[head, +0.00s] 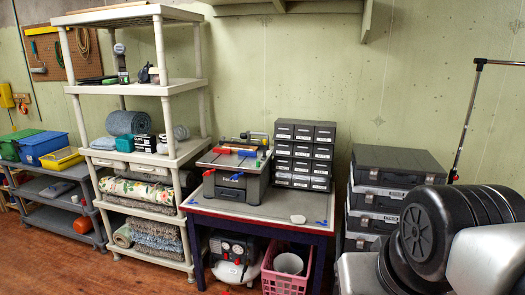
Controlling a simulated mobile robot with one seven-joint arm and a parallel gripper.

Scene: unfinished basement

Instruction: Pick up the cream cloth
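A small cream-white lump (298,219), which may be the cream cloth, lies on the grey top of the work table (262,209), near its front edge. It is too small here to make out any folds or weave. My gripper is not in view. Only rounded black and silver parts of my arm show at the lower right, apart from the table.
A tool with a grey base (235,180) and a black drawer cabinet (303,154) stand at the table's back. Small blue pieces (321,223) lie near the lump. Stacked black cases (385,190) stand right of the table; a loaded cream shelf (140,88) stands left.

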